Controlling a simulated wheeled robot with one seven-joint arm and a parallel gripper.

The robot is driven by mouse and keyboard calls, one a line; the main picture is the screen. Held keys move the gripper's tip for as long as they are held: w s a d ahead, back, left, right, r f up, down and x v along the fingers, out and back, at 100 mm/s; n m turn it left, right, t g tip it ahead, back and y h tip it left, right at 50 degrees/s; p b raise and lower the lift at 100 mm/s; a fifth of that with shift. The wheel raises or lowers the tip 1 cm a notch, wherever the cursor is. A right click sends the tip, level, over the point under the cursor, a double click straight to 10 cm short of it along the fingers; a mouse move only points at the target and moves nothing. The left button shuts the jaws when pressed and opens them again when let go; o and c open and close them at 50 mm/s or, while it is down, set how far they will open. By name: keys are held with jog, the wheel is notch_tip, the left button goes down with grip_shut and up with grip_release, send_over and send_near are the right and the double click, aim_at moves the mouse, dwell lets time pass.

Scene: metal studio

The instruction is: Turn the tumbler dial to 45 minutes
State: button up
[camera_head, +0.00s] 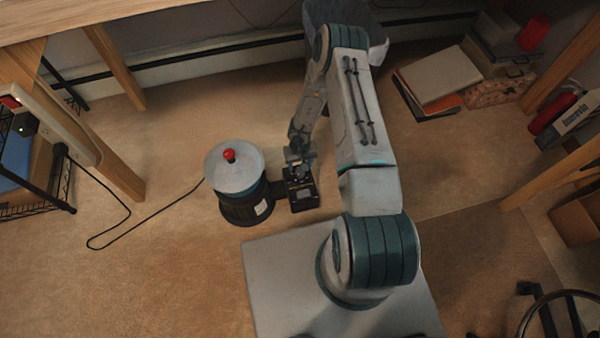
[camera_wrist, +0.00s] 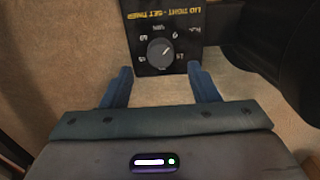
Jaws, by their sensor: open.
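The tumbler (camera_head: 235,199) stands on the floor, a dark drum with a pale lid and a red knob on top. Its black control box (camera_head: 303,196) is attached at its right side. In the wrist view the grey round dial (camera_wrist: 160,53) sits on the black panel (camera_wrist: 143,30), whose yellow lettering appears upside down. A pale pointer mark on the dial points up and right; the small numbers around it are hard to read. My gripper (camera_wrist: 160,69) is open, its blue fingers at either side of the dial's lower edge, apart from it. In the head view my gripper (camera_head: 297,156) is at the box, partly hidden.
A black cord (camera_head: 125,205) runs from the tumbler across the floor to a power strip (camera_head: 45,118) at left. Wooden table legs (camera_head: 115,65) stand at left and right. Books (camera_head: 437,75) lie at the back right. The floor in front of the tumbler is clear.

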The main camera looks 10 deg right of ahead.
aim_at(300, 171)
notch_tip(300, 171, down, 5)
jog(key=shift+f+b, duration=0.2)
jog(key=shift+b, duration=0.6)
jog(key=c, duration=1)
